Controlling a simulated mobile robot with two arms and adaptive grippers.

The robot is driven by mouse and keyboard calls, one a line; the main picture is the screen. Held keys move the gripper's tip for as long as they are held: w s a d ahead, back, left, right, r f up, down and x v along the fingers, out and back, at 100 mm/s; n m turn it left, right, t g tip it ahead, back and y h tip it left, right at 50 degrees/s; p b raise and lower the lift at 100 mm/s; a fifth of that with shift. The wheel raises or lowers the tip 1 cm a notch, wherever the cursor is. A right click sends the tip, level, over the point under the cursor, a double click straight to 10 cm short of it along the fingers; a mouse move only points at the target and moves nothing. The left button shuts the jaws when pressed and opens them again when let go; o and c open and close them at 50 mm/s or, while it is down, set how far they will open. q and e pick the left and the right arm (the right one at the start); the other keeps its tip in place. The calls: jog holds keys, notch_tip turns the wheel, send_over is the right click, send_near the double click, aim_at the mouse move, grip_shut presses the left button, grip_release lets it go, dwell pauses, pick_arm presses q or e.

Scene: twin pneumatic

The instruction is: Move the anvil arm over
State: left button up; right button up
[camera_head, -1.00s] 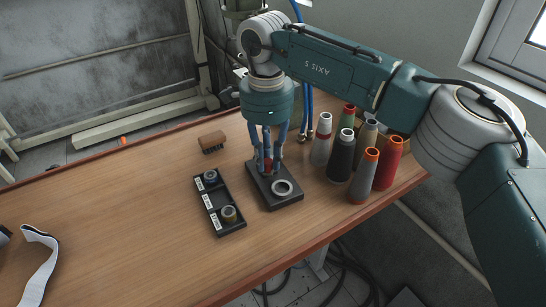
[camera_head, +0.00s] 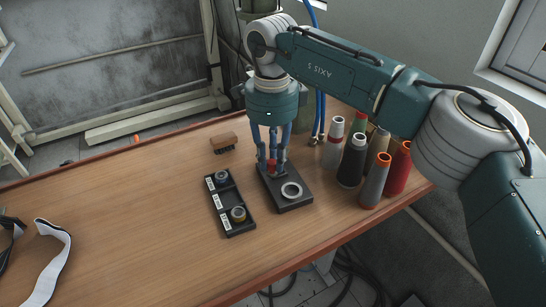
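My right gripper (camera_head: 271,162) points down over the far part of a small black base plate (camera_head: 296,204) on the wooden table. A small red piece (camera_head: 272,164) shows between its blue fingers. The fingers look close around it, but I cannot tell whether they grip it. A pale metal ring (camera_head: 291,190) lies on the near part of the plate. I cannot make out for certain which piece is the anvil arm. My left gripper is not in view.
A black labelled tray (camera_head: 231,205) with two small round parts lies left of the plate. A wooden brush (camera_head: 224,142) lies behind it. Several thread cones (camera_head: 353,160) stand close on the right. A white strap (camera_head: 50,265) lies at left. The table's middle left is clear.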

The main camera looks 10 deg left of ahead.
jog(key=shift+o, duration=1.4)
jog(key=shift+a, duration=0.2)
notch_tip(320, 180, up, 12)
jog(key=shift+r, duration=0.1)
